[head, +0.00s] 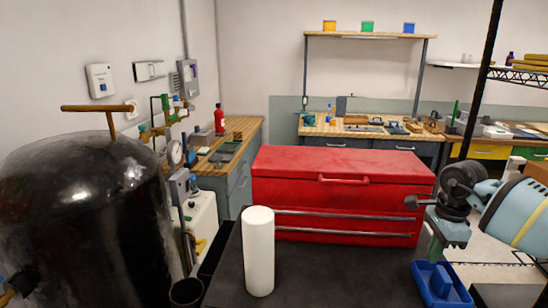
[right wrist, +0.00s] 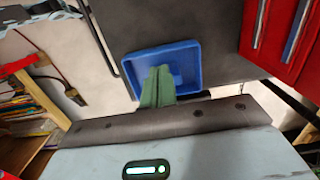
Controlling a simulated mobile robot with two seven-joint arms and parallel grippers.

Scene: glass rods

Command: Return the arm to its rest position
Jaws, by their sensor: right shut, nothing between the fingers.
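My right gripper (head: 435,252) comes in from the right side of the head view, with its green fingers pointing down and closed together. It holds nothing. A blue tray (head: 462,302) lies just below the fingers at the front right of the dark table. In the right wrist view the shut green fingers (right wrist: 157,88) overlap the near part of the blue tray (right wrist: 133,62); I cannot tell the exact gap between them. My left gripper is not in view. No glass rods can be made out.
A white cylinder (head: 258,252) stands upright on the dark table (head: 335,275), left of the tray. A red tool chest (head: 335,190) stands behind. A large black tank (head: 85,225) is at left. The tabletop between cylinder and tray is clear.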

